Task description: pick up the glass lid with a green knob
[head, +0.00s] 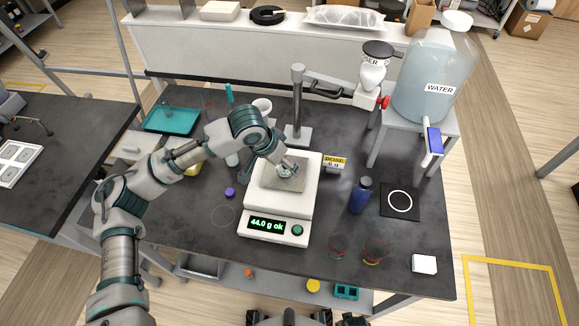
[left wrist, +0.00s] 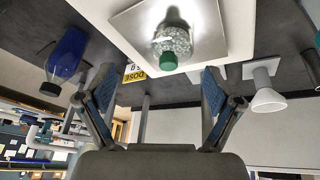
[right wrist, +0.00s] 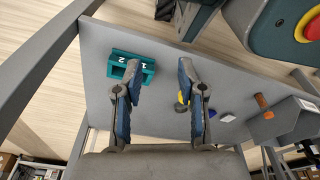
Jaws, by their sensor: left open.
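The glass lid (left wrist: 172,40) shows in the left wrist view as a clear round piece with a green knob (left wrist: 168,61) pointing toward the camera. It is over the square plate on the white scale (head: 280,200); whether a vessel is under it I cannot tell. In the head view my left gripper largely hides it. My left gripper (left wrist: 158,76) is open, its fingers spread to either side of the knob and apart from it. My right gripper (right wrist: 159,66) is open and empty, facing a lower shelf.
The scale reads 44.0 g ok. A blue bottle (head: 361,195), a yellow DOSE sign (head: 334,161) and a metal post (head: 297,105) stand close by. A WATER jug (head: 432,75) is on a stand at the right. A teal block (right wrist: 130,68) sits on the lower shelf.

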